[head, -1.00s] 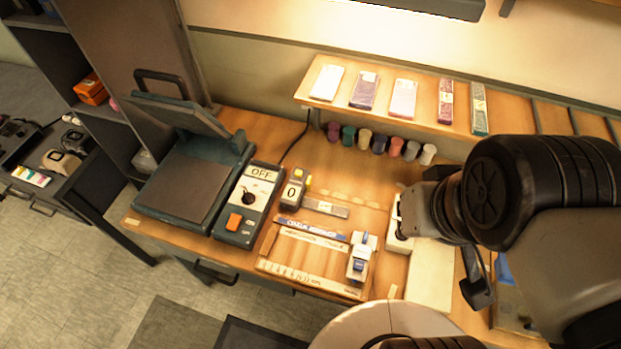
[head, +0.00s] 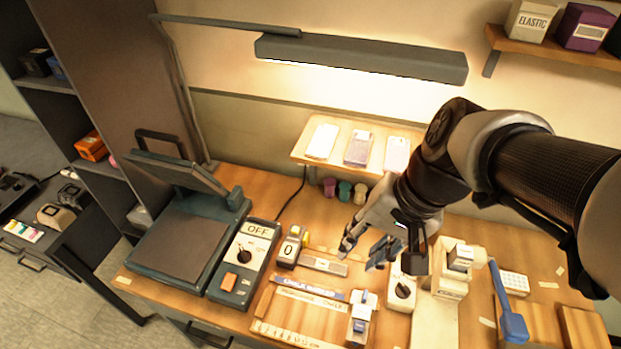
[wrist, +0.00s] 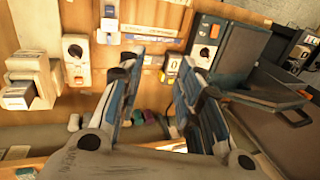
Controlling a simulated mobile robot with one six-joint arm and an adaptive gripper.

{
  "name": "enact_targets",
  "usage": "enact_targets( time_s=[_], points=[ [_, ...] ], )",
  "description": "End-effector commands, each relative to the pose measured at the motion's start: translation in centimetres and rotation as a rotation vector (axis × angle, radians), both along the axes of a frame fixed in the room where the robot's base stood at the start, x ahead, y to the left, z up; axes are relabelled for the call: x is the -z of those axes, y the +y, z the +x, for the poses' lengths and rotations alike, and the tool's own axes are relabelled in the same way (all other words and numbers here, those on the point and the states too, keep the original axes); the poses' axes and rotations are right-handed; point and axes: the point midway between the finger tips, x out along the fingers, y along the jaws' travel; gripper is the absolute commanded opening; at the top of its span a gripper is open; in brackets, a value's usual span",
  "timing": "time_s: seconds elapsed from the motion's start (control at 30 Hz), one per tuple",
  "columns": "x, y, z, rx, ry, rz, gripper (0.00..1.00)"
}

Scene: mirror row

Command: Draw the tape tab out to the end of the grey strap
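In front lies a wooden tray (head: 266,299) with a blue-labelled strip (head: 313,289) and a marked pale strip (head: 290,335). A white and blue piece (head: 361,318) sits at the tray's right end. I cannot tell which part is the tape tab. My gripper (head: 360,255) is open and empty, above the bench behind the tray; its spread fingers show in the wrist view (wrist: 158,64).
A teal press (head: 185,235) and a control box marked OFF (head: 244,262) stand left. A shelf (head: 302,151) and spools (head: 345,191) are behind. A lamp (head: 360,58) hangs above.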

Motion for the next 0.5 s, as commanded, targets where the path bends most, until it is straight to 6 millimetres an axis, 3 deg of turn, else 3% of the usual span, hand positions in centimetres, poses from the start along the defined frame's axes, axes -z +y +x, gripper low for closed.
enact_targets(
  time_s=[0.2, 0.37, 0.5],
  points=[
    [4.0, 2.1, 6.1, 0.218, 0.223, 0.236, 0.5],
    [7.8, 3.0, 10.6, 0.392, 0.368, 0.402, 0.5],
    [12.1, 3.2, 14.3, 0.554, 0.49, 0.545, 0.5]
  ],
)
